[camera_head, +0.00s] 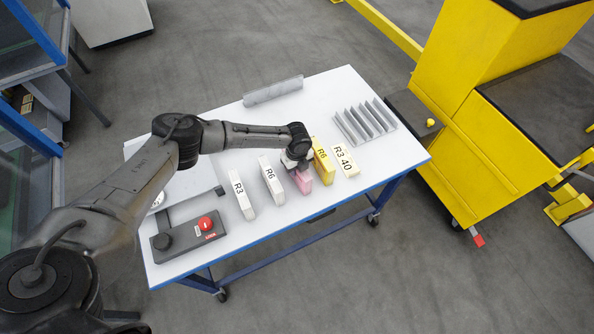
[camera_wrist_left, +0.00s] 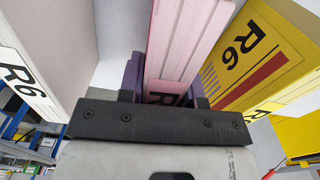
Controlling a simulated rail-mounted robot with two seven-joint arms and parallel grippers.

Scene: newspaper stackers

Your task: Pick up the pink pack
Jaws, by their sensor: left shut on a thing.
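The pink pack (camera_head: 302,181) stands on the white table (camera_head: 337,211) in the row of packs, in the head view. My left gripper (camera_head: 297,163) comes down over it from the left and is shut on it. In the left wrist view the pink pack (camera_wrist_left: 183,45) rises between the two fingers of my left gripper (camera_wrist_left: 168,82). The arm's end hides part of the pack in the head view. I cannot tell whether the pack touches the table. My right gripper is not in view.
A yellow R6 pack (camera_head: 323,162) stands close at the right of the pink pack, with an R3 40 pack (camera_head: 345,160) beyond. White R6 (camera_head: 272,181) and R3 (camera_head: 242,195) packs stand left. A grey rack (camera_head: 364,122) and a control box (camera_head: 187,236) are also on the table.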

